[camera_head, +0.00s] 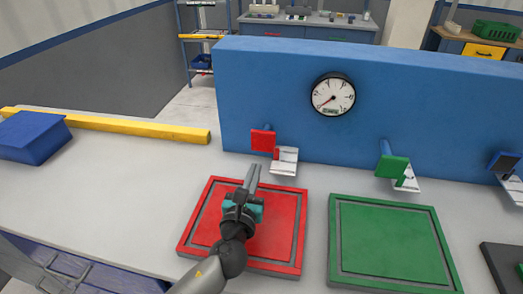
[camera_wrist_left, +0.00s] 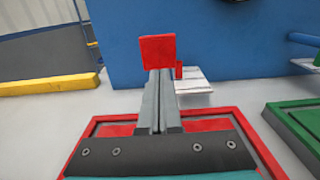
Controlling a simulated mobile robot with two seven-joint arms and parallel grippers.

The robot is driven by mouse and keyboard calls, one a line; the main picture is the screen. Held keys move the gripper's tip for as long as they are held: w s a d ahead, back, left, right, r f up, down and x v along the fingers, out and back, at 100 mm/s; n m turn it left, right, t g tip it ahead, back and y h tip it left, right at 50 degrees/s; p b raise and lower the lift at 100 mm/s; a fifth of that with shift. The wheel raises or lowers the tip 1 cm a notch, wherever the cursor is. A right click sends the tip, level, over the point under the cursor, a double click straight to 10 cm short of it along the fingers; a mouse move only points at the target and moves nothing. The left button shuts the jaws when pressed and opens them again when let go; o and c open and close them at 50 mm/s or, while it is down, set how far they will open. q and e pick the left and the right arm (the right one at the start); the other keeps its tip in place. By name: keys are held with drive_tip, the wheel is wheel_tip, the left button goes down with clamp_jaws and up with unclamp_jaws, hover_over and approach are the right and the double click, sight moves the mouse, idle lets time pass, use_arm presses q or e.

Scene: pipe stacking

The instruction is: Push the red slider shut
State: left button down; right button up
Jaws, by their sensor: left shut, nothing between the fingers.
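The red slider (camera_head: 263,140) is a square red plate on a short rod sticking out of the blue wall panel. In the left wrist view the red plate (camera_wrist_left: 158,52) stands straight ahead, just beyond my fingertips. My left gripper (camera_head: 254,169) is shut and empty, above the red tray, with its fingertips pointing at the slider. In the left wrist view its closed fingers (camera_wrist_left: 160,76) overlap the lower edge of the plate; I cannot tell whether they touch it. My right gripper is not in view.
Below the slider is a white metal chute (camera_head: 286,160). A red tray (camera_head: 300,233) and a green tray (camera_head: 440,225) lie on the table. A green slider (camera_head: 393,166) and a blue slider (camera_head: 504,161) stick out further right. A blue box (camera_head: 32,136) is at left.

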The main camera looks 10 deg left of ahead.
sight(264, 143)
use_arm(q)
drive_tip(key=w+b, duration=0.1)
drive_tip(key=w, duration=0.6)
drive_tip(key=shift+w, duration=0.75)
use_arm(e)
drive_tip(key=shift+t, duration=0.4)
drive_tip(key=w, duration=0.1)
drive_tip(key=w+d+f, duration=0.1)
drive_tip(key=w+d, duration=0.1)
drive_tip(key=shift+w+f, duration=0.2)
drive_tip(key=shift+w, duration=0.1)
use_arm(q)
drive_tip(key=shift+b, duration=0.3)
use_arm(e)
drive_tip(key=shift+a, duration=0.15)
